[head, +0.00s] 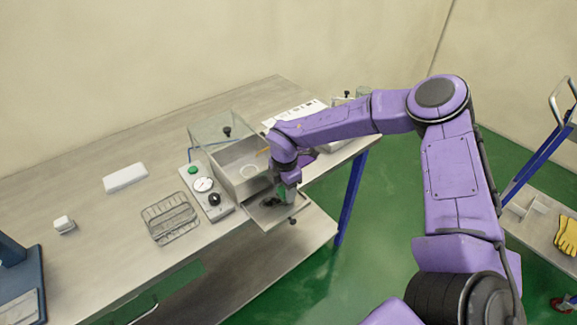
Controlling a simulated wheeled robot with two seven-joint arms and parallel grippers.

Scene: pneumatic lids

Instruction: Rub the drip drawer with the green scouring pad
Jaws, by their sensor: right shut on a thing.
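The drip drawer (271,221) is a shallow grey metal tray with a dark knob on its front. It is pulled out below the metal box, near the table's front edge. Dark marks show on its floor beside the gripper. My right gripper (285,194) points down over the drawer and is shut on the green scouring pad (281,191). Only a small green part of the pad shows; the rest is hidden by the fingers. I cannot tell whether the pad touches the drawer floor. My left gripper is not in view.
The metal box (229,167) has a raised clear lid (215,128). A control panel (204,189) with gauge, green button and black knob stands left of it. A wire rack (170,219), a white block (125,178) and a small white item (64,225) lie farther left.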

